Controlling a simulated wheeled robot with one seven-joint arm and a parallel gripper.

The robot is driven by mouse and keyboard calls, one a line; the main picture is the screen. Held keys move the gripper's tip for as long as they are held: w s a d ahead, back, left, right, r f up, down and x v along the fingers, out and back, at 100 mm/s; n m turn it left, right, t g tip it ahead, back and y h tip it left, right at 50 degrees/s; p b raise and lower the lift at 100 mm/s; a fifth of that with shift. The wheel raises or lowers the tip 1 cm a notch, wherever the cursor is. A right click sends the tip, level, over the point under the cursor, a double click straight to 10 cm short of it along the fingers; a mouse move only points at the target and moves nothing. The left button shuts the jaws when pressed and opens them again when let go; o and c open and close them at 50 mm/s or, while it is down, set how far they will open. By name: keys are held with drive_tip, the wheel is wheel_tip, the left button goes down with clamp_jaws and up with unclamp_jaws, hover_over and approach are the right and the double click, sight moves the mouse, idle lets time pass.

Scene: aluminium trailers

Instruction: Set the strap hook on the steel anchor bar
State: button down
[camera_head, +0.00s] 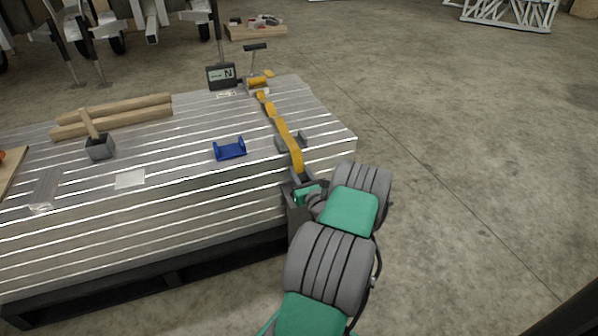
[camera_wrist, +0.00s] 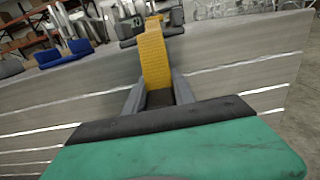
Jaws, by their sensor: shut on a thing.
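A yellow strap (camera_head: 279,122) runs from a ratchet (camera_head: 258,83) at the far side of the slatted aluminium deck to my gripper (camera_head: 298,182). In the wrist view the strap (camera_wrist: 153,55) comes straight between my fingers. My gripper (camera_wrist: 158,98) is shut on the dark strap hook (camera_wrist: 160,99) at the strap's near end, by the deck's right front edge. The hook's mouth is hidden. A dark grey fixture, seemingly the steel anchor bar (camera_head: 283,144), shows on both sides of the strap, just beyond my gripper; it also shows in the wrist view (camera_wrist: 128,41). Contact between hook and bar cannot be seen.
A blue bracket (camera_head: 230,149) stands on the deck left of the strap. A digital display (camera_head: 221,76), timber beams (camera_head: 113,117), a mallet (camera_head: 99,147) and a pale card (camera_head: 130,179) are also there. The concrete floor on the right is clear.

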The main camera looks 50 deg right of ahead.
drive_tip(key=c, duration=1)
unclamp_jaws()
drive_tip(key=shift+o, duration=0.2)
drive_tip(key=p+v, duration=0.1)
drive_tip(key=v, duration=0.7)
drive_tip(key=shift+w, duration=0.1)
